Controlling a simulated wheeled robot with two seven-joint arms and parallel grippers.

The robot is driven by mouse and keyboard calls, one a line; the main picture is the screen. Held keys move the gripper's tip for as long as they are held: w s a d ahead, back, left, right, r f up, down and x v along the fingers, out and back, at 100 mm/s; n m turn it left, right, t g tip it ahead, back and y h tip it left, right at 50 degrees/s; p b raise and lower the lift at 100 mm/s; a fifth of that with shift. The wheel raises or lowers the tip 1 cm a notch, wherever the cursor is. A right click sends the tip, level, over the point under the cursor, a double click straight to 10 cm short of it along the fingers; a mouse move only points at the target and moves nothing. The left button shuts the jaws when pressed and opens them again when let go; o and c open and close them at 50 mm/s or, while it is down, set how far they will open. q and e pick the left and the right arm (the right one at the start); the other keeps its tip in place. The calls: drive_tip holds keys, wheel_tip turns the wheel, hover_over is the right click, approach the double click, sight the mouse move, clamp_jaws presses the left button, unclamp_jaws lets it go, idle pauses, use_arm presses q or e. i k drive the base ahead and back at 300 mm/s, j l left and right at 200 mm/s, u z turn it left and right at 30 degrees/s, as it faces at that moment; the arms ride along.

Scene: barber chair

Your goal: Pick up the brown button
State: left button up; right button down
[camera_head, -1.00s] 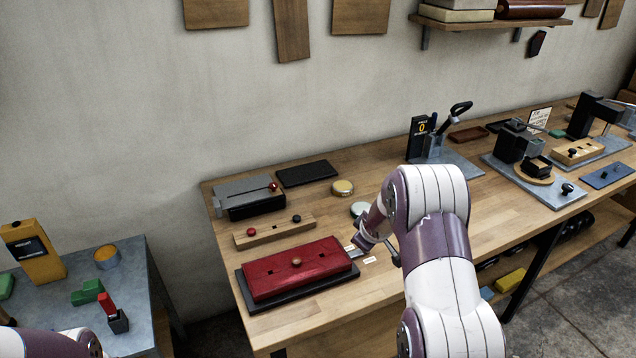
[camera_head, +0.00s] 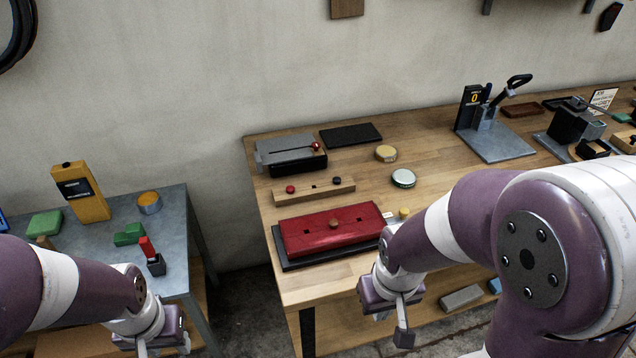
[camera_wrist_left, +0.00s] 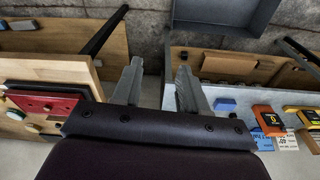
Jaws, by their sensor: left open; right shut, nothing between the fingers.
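The brown button (camera_head: 335,223) sits in the middle of the red padded block (camera_head: 300,240), between two dark slots. The block rests on a black base on the wooden table. It also shows small at the left of the left wrist view (camera_wrist_left: 38,106). My left gripper (camera_head: 160,348) is low at the lower left, in front of the grey side table and well away from the button. Its open, empty fingers (camera_wrist_left: 158,82) show in the left wrist view. My right gripper (camera_head: 403,338) is shut and empty near the table's front edge, right of the red block.
A wooden strip (camera_head: 312,193) with a red and a dark button lies behind the block. The grey side table (camera_head: 180,215) is at the left.

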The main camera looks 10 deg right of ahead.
sight(333, 223)
drive_tip(key=i+l+z, duration=0.9)
drive_tip(key=k, duration=0.1)
